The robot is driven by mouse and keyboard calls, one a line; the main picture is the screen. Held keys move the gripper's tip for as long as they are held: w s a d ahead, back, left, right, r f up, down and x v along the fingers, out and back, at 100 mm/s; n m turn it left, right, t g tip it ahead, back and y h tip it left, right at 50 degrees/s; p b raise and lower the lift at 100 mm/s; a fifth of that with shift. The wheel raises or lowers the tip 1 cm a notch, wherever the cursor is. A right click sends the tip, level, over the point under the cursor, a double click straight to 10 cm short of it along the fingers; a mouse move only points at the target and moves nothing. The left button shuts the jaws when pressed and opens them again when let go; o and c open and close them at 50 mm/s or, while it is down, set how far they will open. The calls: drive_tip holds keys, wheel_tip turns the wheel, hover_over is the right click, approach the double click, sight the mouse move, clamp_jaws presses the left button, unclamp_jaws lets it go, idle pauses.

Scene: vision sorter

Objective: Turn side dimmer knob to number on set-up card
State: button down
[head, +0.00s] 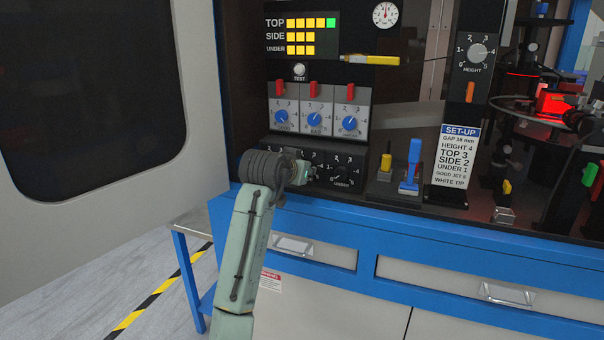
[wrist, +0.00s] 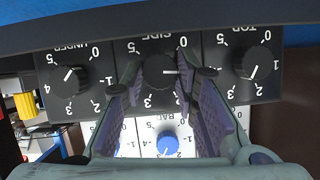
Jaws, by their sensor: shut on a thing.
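The side dimmer knob (wrist: 160,71) is a black knob in the middle of a row of three in the wrist view, where the panel appears upside down. My gripper (wrist: 160,80) is shut on it, one finger at each side. The knob's white line points right, between the 0 and the 2; the mark there is hidden by a finger. In the head view my gripper (head: 301,173) is at the dimmer panel and hides most of the side knob. The set-up card (head: 457,158) reads SIDE 2, TOP 3 and UNDER 1.
The top knob (wrist: 257,64) and the under knob (wrist: 70,80) flank my fingers closely. Blue knobs (head: 314,119) with red switches sit above the dimmers. A yellow lever (head: 386,161) and a blue lever (head: 412,160) stand to the right.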

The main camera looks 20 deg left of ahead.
drive_tip(key=m+y+b, duration=0.2)
drive_tip(key=m, duration=0.1)
drive_tip(key=m+y+b, duration=0.1)
drive_tip(key=shift+d+f, duration=0.2)
drive_tip(key=shift+f, duration=0.1)
drive_tip(key=shift+d+m+t+y+b, duration=0.1)
drive_tip(key=shift+m+t+y+b, duration=0.65)
drive_tip(key=shift+m+b, duration=0.85)
drive_tip(key=shift+m, duration=0.5)
drive_tip(key=shift+r, duration=0.1)
drive_tip(key=c, duration=1.3)
unclamp_jaws()
drive_tip(key=v, duration=1.2)
drive_tip(key=shift+d, duration=0.1)
